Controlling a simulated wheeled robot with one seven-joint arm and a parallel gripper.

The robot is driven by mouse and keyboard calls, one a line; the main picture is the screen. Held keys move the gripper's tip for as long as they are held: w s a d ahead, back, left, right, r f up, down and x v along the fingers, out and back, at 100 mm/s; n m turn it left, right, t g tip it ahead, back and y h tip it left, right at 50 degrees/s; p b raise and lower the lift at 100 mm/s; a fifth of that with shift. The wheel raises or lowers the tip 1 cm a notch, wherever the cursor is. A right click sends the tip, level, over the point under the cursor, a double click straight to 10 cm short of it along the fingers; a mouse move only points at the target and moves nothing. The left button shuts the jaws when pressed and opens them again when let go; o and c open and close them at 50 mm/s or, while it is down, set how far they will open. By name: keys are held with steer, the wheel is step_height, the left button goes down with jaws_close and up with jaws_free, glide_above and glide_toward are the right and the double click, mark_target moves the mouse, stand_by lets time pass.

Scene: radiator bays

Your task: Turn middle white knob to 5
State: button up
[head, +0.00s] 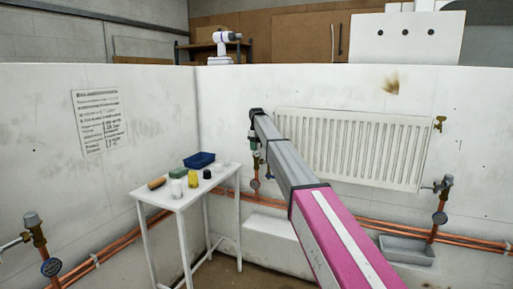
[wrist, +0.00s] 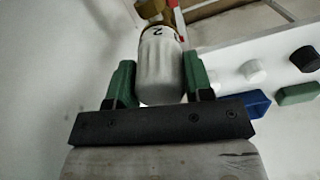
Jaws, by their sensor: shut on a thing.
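The middle white knob (wrist: 160,68) is a ribbed white cap on a brass valve body (wrist: 152,8), seen close in the wrist view. A black "2" shows near its brass end, with part of another mark beside it. My gripper (wrist: 160,82) has its green fingers on either side of the knob and is shut on it. In the head view my gripper (head: 254,142) is at the radiator's left end, where my arm hides most of the knob. Other valves with grey-white knobs stand at far left (head: 33,218) and at right (head: 444,183).
A white radiator (head: 355,145) hangs on the back wall. A small white table (head: 186,197) left of my arm bears a blue tray (head: 200,159), a green block (head: 178,173) and several small caps. Copper pipes run low along the walls. A grey trough (head: 407,250) is below the right valve.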

stand_by(0.4)
steer(key=o, duration=0.9)
steer(key=shift+o, duration=0.2)
steer(key=shift+r, duration=0.15)
step_height(320, 180, up, 11)
steer(key=shift+f, duration=0.2)
